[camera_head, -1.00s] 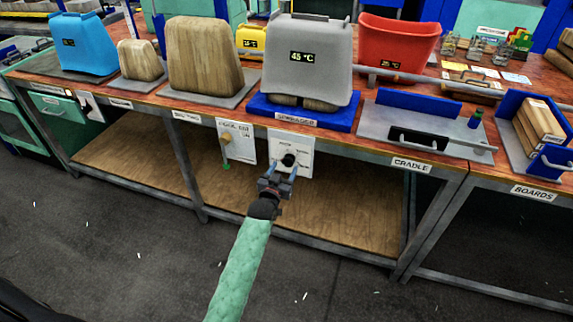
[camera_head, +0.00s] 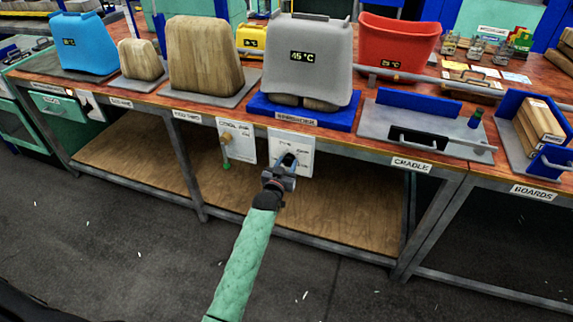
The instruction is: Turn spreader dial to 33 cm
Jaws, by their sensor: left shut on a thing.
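The spreader dial is a small black knob (camera_head: 289,159) on a white panel (camera_head: 303,146) on the bench front, below the blue spreader base (camera_head: 325,119). The panel's markings are too small to read. My left gripper (camera_head: 286,166) reaches up from below and is shut on the knob, its fingers covering part of it. The grey press (camera_head: 306,80) on the spreader shows "45 °C". My right gripper is not in view.
A second white panel (camera_head: 243,145) with a brass knob (camera_head: 228,138) and a green-tipped lever is just left. The cradle (camera_head: 375,124) is to the right, with boards (camera_head: 542,125) beyond. The lower wooden shelf (camera_head: 350,205) is empty.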

